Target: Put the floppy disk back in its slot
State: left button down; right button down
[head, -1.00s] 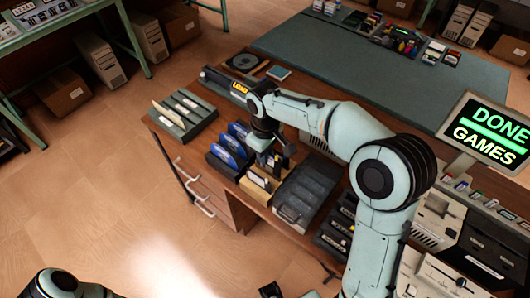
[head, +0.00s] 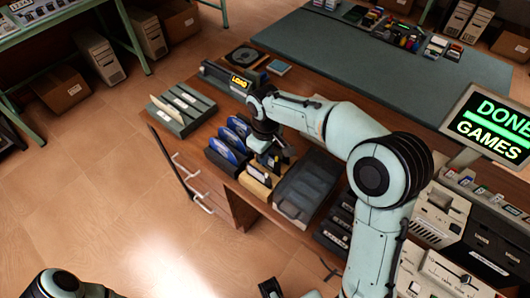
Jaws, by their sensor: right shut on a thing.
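My right gripper (head: 272,162) reaches down over the row of disk holders on the wooden desk. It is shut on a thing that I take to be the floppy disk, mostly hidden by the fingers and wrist. Just below it is a tan disk holder (head: 256,186) with upright disks. To its left, a dark holder with blue disks (head: 231,145) stands close by. I cannot tell whether the held disk touches a slot.
A grey case with a handle (head: 305,188) stands right of the tan holder. A grey slotted tray (head: 182,108) lies at the desk's left end. A sign reading DONE GAMES (head: 490,128) and beige machines (head: 438,215) stand at right. A teal mat (head: 380,75) has free room.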

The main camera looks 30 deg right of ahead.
jog(key=shift+f+b, duration=0.35)
jog(key=shift+f, duration=0.4)
jog(key=c, duration=1.2)
grip_release()
pick_arm(q)
jog(key=shift+s+f, duration=0.1)
jog(key=shift+f, duration=0.35)
pick_arm(e)
jog(key=shift+o, duration=0.2)
pick_arm(q)
jog(key=shift+r, duration=0.1)
pick_arm(e)
jog(key=shift+r, duration=0.2)
